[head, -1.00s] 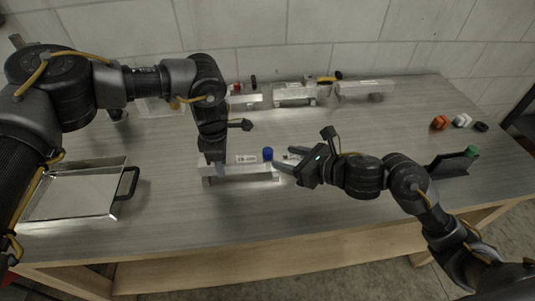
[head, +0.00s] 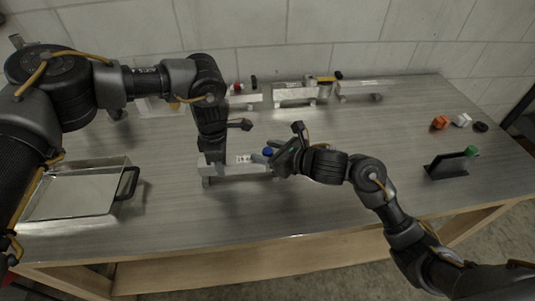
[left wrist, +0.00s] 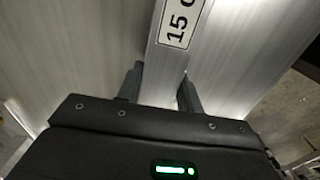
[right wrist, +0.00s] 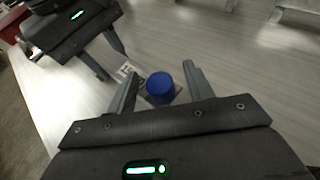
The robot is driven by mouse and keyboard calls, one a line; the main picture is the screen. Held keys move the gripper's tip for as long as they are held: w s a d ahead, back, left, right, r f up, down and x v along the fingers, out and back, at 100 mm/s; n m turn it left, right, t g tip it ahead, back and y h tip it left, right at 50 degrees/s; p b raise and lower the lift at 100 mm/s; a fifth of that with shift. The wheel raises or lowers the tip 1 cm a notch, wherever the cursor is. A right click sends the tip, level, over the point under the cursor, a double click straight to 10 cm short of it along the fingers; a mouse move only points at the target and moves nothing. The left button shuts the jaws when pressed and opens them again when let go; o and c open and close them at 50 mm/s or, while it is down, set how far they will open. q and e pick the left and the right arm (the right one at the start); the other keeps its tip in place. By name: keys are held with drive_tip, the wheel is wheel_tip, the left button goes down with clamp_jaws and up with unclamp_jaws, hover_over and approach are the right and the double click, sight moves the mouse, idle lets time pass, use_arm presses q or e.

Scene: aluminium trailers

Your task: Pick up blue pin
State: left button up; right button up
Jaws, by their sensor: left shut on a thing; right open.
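The blue pin (right wrist: 160,86) stands in the right end of an aluminium trailer (head: 228,169) in the middle of the table. It also shows in the head view (head: 268,152), partly beside my right fingers. My right gripper (right wrist: 160,84) is open, with one finger on each side of the blue pin in the right wrist view. I cannot tell whether the fingers touch it. My left gripper (left wrist: 160,88) is shut on the trailer's bar (left wrist: 196,45), near its "15" label (left wrist: 180,22). The left fingertips are hidden in the head view.
A metal tray (head: 80,192) with a black handle lies at the left. Several more trailers (head: 295,93) stand along the back.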

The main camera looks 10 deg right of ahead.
sight(268, 150)
drive_tip(key=shift+c, duration=0.4)
drive_tip(key=c, duration=1)
drive_tip(key=shift+r, duration=0.1)
wheel_tip(268, 150, up, 10)
drive_tip(key=shift+f, duration=0.1)
use_arm(q)
drive_tip(key=o, duration=1.2)
drive_tip(key=shift+r, duration=0.1)
wheel_tip(268, 150, up, 12)
